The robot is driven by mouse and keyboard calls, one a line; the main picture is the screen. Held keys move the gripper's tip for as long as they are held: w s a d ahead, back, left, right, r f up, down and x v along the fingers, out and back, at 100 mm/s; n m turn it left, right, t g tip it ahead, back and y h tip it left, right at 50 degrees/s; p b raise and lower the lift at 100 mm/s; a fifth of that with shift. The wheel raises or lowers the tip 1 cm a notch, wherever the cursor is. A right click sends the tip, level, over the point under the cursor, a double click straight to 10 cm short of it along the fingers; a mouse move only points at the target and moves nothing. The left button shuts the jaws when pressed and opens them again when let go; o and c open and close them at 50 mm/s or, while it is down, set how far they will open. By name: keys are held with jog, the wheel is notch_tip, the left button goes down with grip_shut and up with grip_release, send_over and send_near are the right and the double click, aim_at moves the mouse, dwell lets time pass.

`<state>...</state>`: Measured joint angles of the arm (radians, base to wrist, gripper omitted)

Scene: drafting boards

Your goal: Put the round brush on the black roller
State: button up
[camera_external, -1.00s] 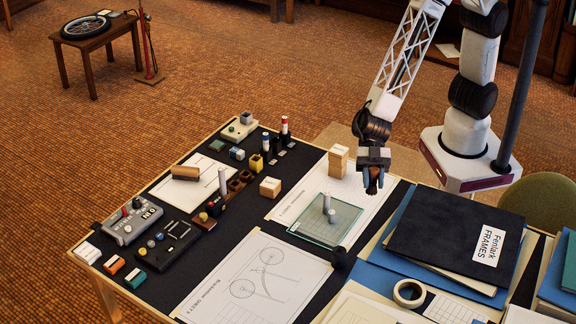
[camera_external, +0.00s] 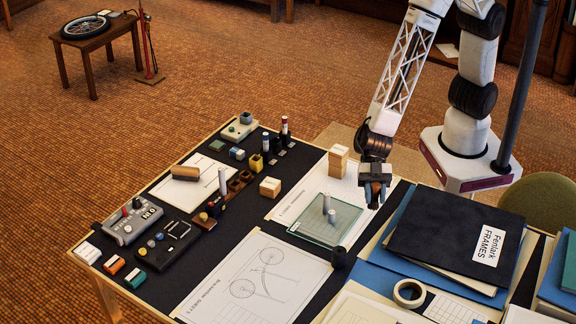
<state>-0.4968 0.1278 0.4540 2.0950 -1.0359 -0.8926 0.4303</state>
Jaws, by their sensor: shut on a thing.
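My gripper (camera_external: 375,193) hangs above the right edge of the white sheet, to the right of the glass plate. It is shut on a small dark thing between its fingertips, which I take to be the round brush; the fingers hide most of it. A short black cylinder (camera_external: 340,257), which looks like the black roller, stands at the near corner of the glass plate. My gripper is above and to the right of this cylinder, clearly apart from it.
The glass plate (camera_external: 308,226) bears two pale upright cylinders. Black folders (camera_external: 456,236) and a tape roll (camera_external: 409,292) lie to the right. The bicycle drawing (camera_external: 250,285) lies flat in front.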

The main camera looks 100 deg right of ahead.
jog(key=w+a, duration=0.3)
jog(key=w, duration=0.1)
jog(key=w+a+f, duration=0.1)
jog(key=w+a, duration=0.2)
jog(key=w, duration=0.1)
jog(key=w+a, duration=0.3)
jog(key=w, duration=0.1)
jog(key=shift+w+a+f, duration=0.25)
jog(key=shift+w, duration=0.1)
jog(key=shift+f, duration=0.1)
jog(key=shift+f, duration=1.65)
jog(key=shift+f, duration=0.1)
jog(key=o, duration=0.9)
jog(key=shift+o, duration=0.2)
jog(key=v, duration=1.2)
